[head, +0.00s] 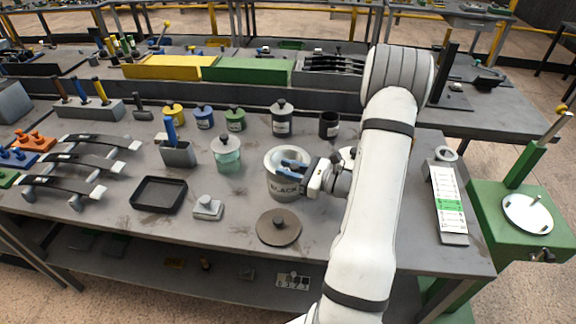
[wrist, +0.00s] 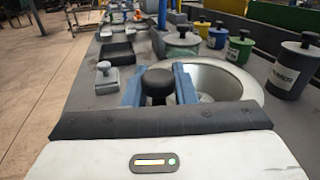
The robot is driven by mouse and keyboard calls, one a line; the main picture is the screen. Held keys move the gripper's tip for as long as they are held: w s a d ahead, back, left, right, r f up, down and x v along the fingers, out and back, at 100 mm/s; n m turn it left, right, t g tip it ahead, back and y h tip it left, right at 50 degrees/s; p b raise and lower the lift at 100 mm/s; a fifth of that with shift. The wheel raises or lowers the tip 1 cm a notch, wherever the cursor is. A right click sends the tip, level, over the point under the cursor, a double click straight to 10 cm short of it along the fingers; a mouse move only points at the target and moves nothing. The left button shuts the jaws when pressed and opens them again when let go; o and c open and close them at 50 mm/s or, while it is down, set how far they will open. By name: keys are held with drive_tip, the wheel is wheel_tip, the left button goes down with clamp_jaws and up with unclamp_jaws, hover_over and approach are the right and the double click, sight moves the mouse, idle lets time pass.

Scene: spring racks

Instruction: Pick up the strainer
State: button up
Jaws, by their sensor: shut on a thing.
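The strainer shows in the wrist view as a dark rounded knob (wrist: 157,88) between my two blue fingers. My gripper (head: 290,170) is shut on this knob, over the near side of a pale grey pot (head: 287,188) marked with black lettering. The pot's wide open mouth also shows in the wrist view (wrist: 250,84), behind and to the right of the knob. The rest of the strainer is mostly hidden by the fingers and the pot wall. I cannot tell whether it is lifted.
A round brown lid (head: 278,228) lies in front of the pot. A green glass jar (head: 227,156) stands to the left. A black tray (head: 159,194) and a grey block (head: 208,208) lie further left. Several lidded cans, including a grey one (head: 282,120), stand behind.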

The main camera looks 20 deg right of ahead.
clamp_jaws()
